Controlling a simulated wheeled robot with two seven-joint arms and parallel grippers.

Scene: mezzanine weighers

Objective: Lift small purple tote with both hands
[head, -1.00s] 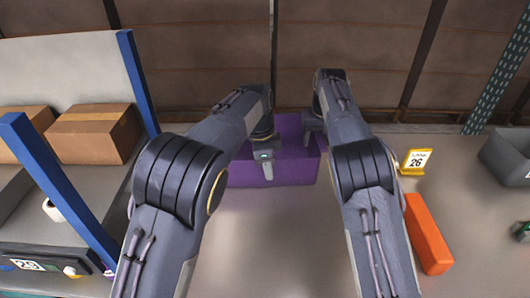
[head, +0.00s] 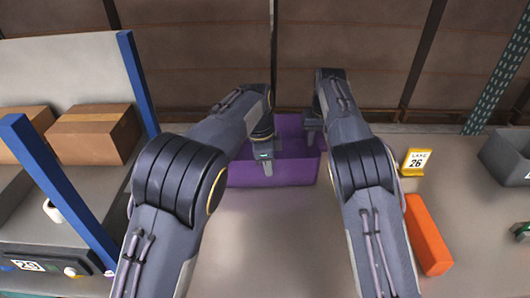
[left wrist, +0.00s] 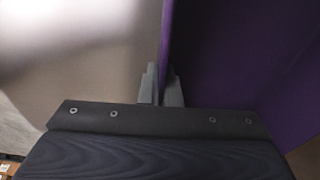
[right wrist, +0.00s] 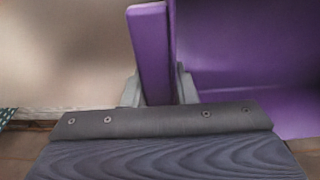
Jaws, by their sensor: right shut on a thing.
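The small purple tote (head: 296,173) stands on the grey table in the middle of the head view, partly hidden by my arms. Its inside looks empty where it shows. My left gripper (head: 266,166) is at the near wall; in the left wrist view its fingers (left wrist: 162,85) sit close on either side of the thin purple wall (left wrist: 166,35). My right gripper (head: 312,136) is at the tote's right side. In the right wrist view its fingers (right wrist: 158,88) are shut on the purple wall (right wrist: 150,48).
An orange block (head: 428,236) and a yellow lane 26 sign (head: 416,162) are right of my right arm. A grey bin (head: 508,154) is at the far right. Cardboard boxes (head: 92,134) and a blue-posted rack (head: 58,190) are at the left. The table before the tote is clear.

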